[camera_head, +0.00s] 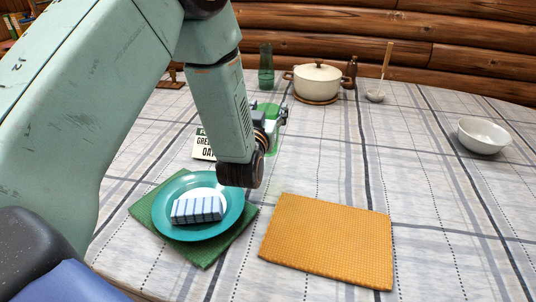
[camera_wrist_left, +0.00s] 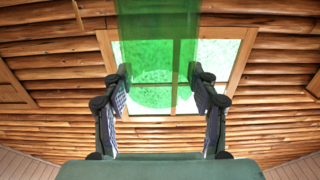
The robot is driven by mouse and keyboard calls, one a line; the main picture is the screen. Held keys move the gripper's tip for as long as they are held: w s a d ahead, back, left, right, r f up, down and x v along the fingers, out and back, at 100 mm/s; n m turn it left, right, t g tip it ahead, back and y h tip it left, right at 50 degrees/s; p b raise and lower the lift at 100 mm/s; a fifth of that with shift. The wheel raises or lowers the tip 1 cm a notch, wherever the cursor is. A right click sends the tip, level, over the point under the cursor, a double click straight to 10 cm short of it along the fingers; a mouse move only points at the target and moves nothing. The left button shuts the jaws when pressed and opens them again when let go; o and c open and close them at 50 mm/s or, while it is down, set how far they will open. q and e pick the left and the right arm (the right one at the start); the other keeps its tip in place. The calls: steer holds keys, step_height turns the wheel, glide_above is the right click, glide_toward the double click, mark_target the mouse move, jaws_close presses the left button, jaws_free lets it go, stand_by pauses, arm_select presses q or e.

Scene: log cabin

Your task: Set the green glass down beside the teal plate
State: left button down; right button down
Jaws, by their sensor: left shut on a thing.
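The green glass (camera_head: 272,141) is see-through and held behind the far side of the teal plate, partly hidden by my arm and gripper. It also shows between the fingers in the left wrist view (camera_wrist_left: 157,22). My left gripper (camera_head: 279,117) is shut on it; its fingers (camera_wrist_left: 160,82) sit on either side of the glass. I cannot tell whether its base touches the table. The teal plate (camera_head: 236,215) lies on a green placemat (camera_head: 145,212) with a striped folded napkin (camera_head: 196,209) on it. My right gripper is not in view.
An orange placemat (camera_head: 330,240) lies right of the plate. A small lettered sign (camera_head: 203,145) stands behind it. A green bottle-like vessel (camera_head: 265,66), lidded pot (camera_head: 317,80), brown bottle (camera_head: 350,72), ladle (camera_head: 376,95) and white bowl (camera_head: 483,136) stand farther back. The tablecloth (camera_head: 340,150) between is clear.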

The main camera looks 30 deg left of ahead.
arm_select(q)
step_height(320, 180, down, 4)
steer(key=shift+s+a+b, duration=0.15)
steer(key=shift+b, duration=0.25)
steer(key=shift+a+f, duration=0.15)
steer(key=shift+f, duration=0.15)
steer(key=f, duration=0.1)
steer(key=f+b, duration=0.1)
steer(key=f, duration=0.1)
steer(key=shift+d+f, duration=0.1)
steer(key=shift+d, duration=0.25)
steer(key=shift+a, duration=0.15)
steer(key=c, duration=0.8)
jaws_free()
steer(key=shift+a+f, duration=0.1)
steer(key=shift+c, duration=0.2)
steer(key=o, duration=0.5)
steer(key=shift+d, duration=0.2)
steer(key=shift+c, duration=0.2)
steer(key=shift+a, duration=0.1)
